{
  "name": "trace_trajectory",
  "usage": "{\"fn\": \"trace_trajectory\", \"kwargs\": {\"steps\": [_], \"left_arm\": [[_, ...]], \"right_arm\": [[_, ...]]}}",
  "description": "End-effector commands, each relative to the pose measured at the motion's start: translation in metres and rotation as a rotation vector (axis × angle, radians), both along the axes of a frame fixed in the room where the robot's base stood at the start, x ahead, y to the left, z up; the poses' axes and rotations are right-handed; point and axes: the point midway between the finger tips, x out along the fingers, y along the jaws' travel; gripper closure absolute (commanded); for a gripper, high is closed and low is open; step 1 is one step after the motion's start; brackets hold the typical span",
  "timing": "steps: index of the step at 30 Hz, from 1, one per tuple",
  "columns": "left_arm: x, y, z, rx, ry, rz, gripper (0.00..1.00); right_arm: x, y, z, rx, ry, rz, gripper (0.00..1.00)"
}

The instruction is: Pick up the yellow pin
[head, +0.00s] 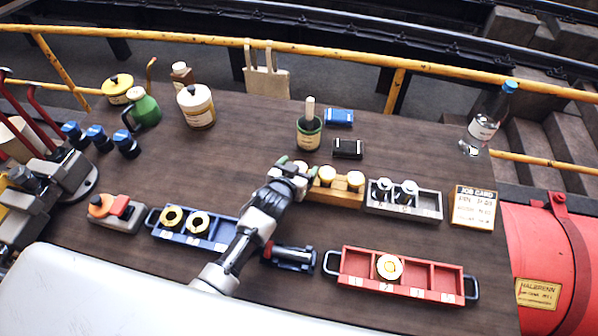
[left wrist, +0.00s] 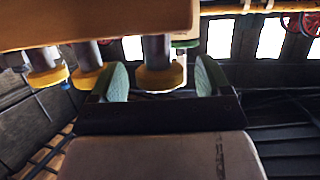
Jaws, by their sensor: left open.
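A wooden block (head: 338,195) stands in the middle of the table and holds a short row of pins with pale yellow heads, one of them this pin (head: 355,180). My left gripper (head: 292,168) is at the block's left end, and its hand hides the pin there. In the left wrist view, the block (left wrist: 90,22) appears at the top with yellow-headed pins on dark shanks. The left gripper (left wrist: 161,80) is open, with a green fingertip on either side of one yellow pin (left wrist: 162,78). I cannot tell whether they touch it. The right gripper is not in view.
Right of the block is a grey tray (head: 425,213) with metal parts. A red tray (head: 345,262) holds one ring-like part; a blue tray (head: 170,237) holds two. A dark cylindrical object (head: 292,257) lies by my left forearm.

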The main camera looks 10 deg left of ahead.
Motion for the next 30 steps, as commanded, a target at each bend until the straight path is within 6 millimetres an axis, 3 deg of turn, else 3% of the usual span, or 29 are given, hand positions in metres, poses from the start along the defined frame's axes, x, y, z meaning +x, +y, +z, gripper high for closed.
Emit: {"fn": "trace_trajectory", "kwargs": {"steps": [10, 24, 25, 30], "left_arm": [[0.0048, -0.0009, -0.0022, 0.0, 0.0, 0.0, 0.22], [0.0053, -0.0012, -0.0005, -0.001, -0.004, -0.001, 0.94], [0.0053, -0.0012, -0.0005, -0.001, -0.004, -0.001, 0.98], [0.0053, -0.0012, -0.0003, -0.001, -0.004, -0.001, 0.98]], "right_arm": [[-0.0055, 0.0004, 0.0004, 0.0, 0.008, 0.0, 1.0], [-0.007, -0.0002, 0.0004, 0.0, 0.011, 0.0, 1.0], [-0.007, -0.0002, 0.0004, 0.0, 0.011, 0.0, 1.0], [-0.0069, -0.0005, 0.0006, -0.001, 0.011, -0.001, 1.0]]}}
